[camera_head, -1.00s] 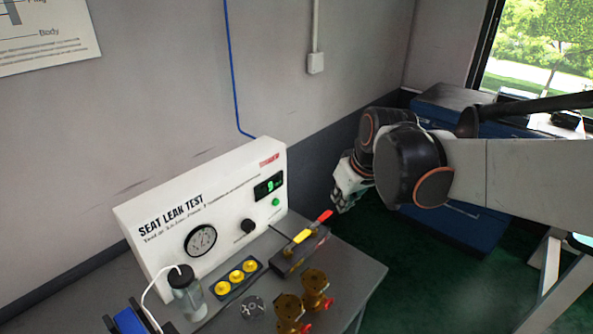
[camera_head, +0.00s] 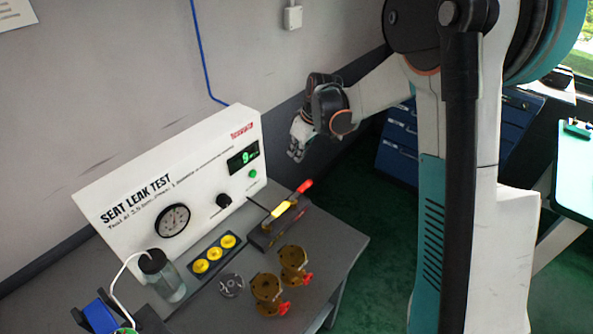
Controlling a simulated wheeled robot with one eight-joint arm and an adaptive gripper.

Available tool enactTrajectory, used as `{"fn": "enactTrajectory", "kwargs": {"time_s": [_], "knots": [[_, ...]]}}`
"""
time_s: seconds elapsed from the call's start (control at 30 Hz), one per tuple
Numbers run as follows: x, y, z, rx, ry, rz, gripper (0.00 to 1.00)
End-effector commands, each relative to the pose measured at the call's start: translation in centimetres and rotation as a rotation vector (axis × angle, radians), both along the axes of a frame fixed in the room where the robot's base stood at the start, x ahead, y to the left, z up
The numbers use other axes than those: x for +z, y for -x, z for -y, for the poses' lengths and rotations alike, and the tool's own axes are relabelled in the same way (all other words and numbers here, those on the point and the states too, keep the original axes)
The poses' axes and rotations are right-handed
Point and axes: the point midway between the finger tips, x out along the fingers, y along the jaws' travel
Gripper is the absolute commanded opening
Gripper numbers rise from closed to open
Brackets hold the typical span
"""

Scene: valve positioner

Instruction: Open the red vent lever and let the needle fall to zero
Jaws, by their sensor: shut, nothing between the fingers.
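The red lever (camera_head: 305,187) sticks out at the upper right end of a dark block (camera_head: 265,240) on the grey bench, with a yellow lever (camera_head: 281,209) beside it. The round gauge (camera_head: 172,220) is on the white SEAT LEAK TEST panel (camera_head: 110,190); its needle is too small to read. The green display (camera_head: 243,157) seems to read 9. My gripper (camera_head: 295,156) is shut and empty, pointing down beyond the panel's right edge. It is above and apart from the red lever.
Brass valves with small red handles (camera_head: 268,288) stand near the bench's front edge. A yellow-knobbed strip (camera_head: 215,254), a bottle (camera_head: 163,278) and a metal disc (camera_head: 231,285) are left of them. A blue cabinet (camera_head: 400,140) stands behind. Green floor (camera_head: 375,290) is open right of the bench.

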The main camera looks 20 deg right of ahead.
Motion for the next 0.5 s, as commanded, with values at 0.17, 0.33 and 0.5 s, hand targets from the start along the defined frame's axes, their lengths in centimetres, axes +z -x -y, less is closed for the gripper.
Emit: {"fn": "enactTrajectory", "kwargs": {"time_s": [0.17, 0.33, 0.5], "knots": [[-0.60, -0.37, 0.02, 0.011, -0.001, -0.003, 0.00], [-0.61, -0.37, 0.01, 0.011, -0.001, -0.003, 0.00], [-0.78, -0.41, -0.02, 0.011, -0.001, -0.003, 0.00]]}}
